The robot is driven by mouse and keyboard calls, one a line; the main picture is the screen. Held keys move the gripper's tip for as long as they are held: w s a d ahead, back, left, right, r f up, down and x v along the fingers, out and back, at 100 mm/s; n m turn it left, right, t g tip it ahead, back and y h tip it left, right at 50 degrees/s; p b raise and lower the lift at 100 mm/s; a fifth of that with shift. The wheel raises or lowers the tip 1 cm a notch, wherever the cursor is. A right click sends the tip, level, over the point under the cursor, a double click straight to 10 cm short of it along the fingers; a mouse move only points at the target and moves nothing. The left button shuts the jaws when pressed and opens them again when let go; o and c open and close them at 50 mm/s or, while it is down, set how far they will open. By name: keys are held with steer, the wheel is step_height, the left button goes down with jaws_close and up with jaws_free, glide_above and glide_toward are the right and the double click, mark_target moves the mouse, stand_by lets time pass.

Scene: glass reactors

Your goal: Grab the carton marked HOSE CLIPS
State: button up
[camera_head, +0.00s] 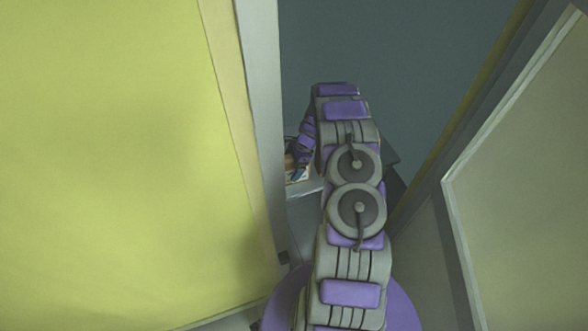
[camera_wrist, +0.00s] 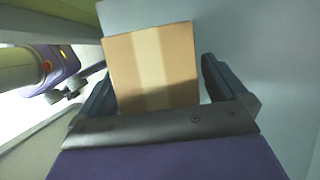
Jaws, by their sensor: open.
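A brown cardboard carton (camera_wrist: 152,68) with a paler tape strip down its middle lies straight ahead in the wrist view. No lettering shows on the face I see. My gripper (camera_wrist: 165,84) is open, with one dark finger on each side of the carton. The carton's near edge reaches down between the fingers, close to the palm; I cannot tell whether anything touches. In the head view my gripper (camera_head: 297,173) is small and partly hidden behind my arm. A bit of tan carton (camera_head: 300,177) shows beside it on a pale ledge (camera_head: 306,188).
A large yellow panel (camera_head: 110,150) with a pale grey edge post (camera_head: 262,120) stands close on the left of my arm. A framed pane (camera_head: 525,200) stands on the right. A plain grey-blue surface (camera_head: 420,60) fills the back. The gap around my arm is narrow.

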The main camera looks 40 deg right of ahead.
steer(key=shift+d+f, duration=0.1)
steer(key=shift+f, duration=0.15)
stand_by(0.4)
steer(key=c, duration=1.2)
